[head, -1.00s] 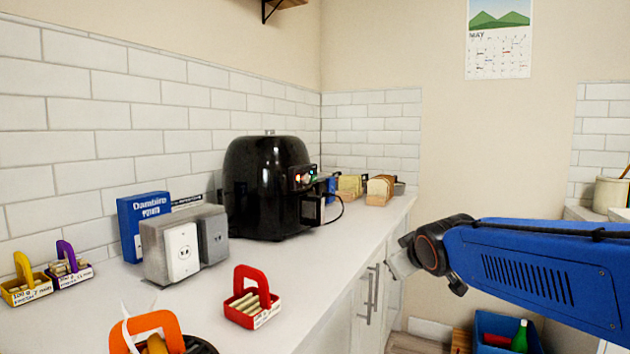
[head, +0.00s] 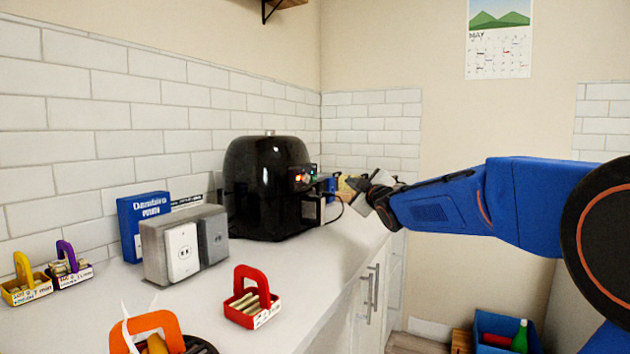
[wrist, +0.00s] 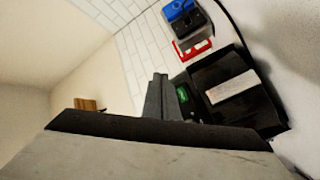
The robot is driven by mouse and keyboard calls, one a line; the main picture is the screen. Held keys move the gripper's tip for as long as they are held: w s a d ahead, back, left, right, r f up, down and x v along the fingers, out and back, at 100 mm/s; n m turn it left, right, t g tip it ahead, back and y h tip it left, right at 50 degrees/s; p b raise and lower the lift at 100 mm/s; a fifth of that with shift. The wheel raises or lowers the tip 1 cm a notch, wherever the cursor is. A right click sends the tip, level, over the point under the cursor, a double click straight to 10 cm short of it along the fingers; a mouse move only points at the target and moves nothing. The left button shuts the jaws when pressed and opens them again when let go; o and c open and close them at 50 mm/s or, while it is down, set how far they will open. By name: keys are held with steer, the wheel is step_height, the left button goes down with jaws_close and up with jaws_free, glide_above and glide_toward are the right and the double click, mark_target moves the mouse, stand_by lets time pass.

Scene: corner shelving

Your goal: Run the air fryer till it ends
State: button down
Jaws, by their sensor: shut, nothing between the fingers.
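The black air fryer (head: 262,190) stands on the counter against the tiled wall. Its front panel (head: 303,178) faces right and shows an orange light and a small green one. In the wrist view the fryer (wrist: 222,85) is at the right, with a green display (wrist: 183,92) and a pale label (wrist: 232,87) on it. My gripper (head: 352,184) is shut and empty, in front of the fryer panel and a little to its right. In the wrist view its fingers (wrist: 160,82) point towards the fryer beside the green display. I cannot tell whether they touch it.
A grey outlet box (head: 184,245) and a blue potato box (head: 144,225) stand left of the fryer. A red-handled basket (head: 252,300) with sticks is nearer on the counter. Yellow (head: 27,282) and purple (head: 70,266) baskets are at far left. A blue crate (head: 490,320) is below.

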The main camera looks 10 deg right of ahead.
mark_target(317, 177)
steer(key=w+a, duration=0.5)
steer(key=a, duration=0.2)
stand_by(0.6)
steer(key=shift+w+a, duration=0.15)
steer(key=shift+a, duration=0.1)
stand_by(1.8)
steer(key=shift+w+a, duration=0.1)
steer(key=shift+a, duration=0.05)
steer(key=shift+w+a, duration=0.2)
steer(key=shift+a, duration=0.05)
stand_by(0.8)
steer(key=shift+d, duration=0.1)
steer(key=shift+s+d, duration=0.45)
steer(key=shift+d, duration=0.05)
stand_by(0.4)
